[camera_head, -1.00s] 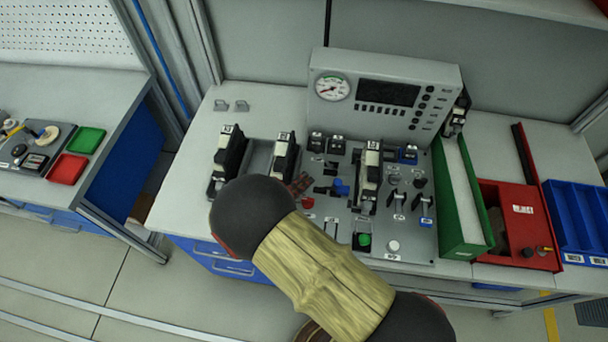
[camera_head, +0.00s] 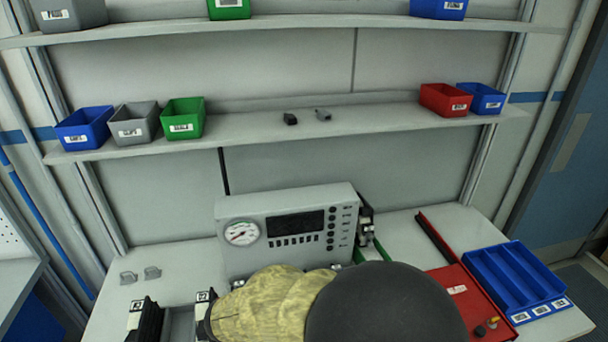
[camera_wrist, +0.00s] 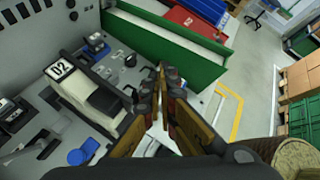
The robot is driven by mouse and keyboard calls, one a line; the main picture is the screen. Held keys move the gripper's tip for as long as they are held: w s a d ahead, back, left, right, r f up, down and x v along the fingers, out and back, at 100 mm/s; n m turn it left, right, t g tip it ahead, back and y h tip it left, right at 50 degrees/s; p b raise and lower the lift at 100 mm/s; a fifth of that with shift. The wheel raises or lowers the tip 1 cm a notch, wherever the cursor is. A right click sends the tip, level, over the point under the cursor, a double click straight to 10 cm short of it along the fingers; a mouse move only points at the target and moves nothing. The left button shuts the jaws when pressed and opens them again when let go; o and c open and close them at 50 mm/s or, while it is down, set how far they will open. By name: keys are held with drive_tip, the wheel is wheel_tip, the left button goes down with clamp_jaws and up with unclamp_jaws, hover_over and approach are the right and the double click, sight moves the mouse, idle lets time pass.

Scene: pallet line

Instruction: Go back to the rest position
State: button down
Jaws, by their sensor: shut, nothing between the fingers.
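My gripper (camera_wrist: 163,95) shows in the wrist view, shut and empty, with its fingertips together above the bench fixture plate. I cannot tell from the wrist view whether the fingers touch anything. In the head view my arm covers the lower middle of the bench, and my gripper is hidden there.
The bench (camera_head: 130,262) carries a gauge panel (camera_head: 285,228), a red tray (camera_head: 470,300) and a blue divided tray (camera_head: 515,280). Behind it, a shelf (camera_head: 250,122) holds bins and two small dark parts. Open floor (camera_wrist: 250,90) shows at the right in the wrist view.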

drive_tip(key=s+d+r+m+g+y+b, duration=0.1)
drive_tip(key=s+d+r+m+g+y, duration=0.1)
drive_tip(key=s+d+r+m, duration=0.3)
drive_tip(key=s+d+r+m+g+y+b, duration=0.1)
drive_tip(key=s+d+m+g+y, duration=0.1)
drive_tip(key=d+m, duration=0.5)
drive_tip(key=s+d+r+m+t+y, duration=0.1)
drive_tip(key=s+r+m+y, duration=0.1)
drive_tip(key=s+m, duration=0.3)
drive_tip(key=s+d+r+m+t+y+b, duration=0.1)
drive_tip(key=s+r+m+t+y, duration=0.1)
drive_tip(key=m, duration=0.9)
drive_tip(key=s+r+y, duration=0.1)
drive_tip(key=s+r, duration=0.1)
drive_tip(key=s, duration=0.1)
drive_tip(key=shift+s+d+m+t+y+b, duration=0.3)
drive_tip(key=shift+m, duration=0.1)
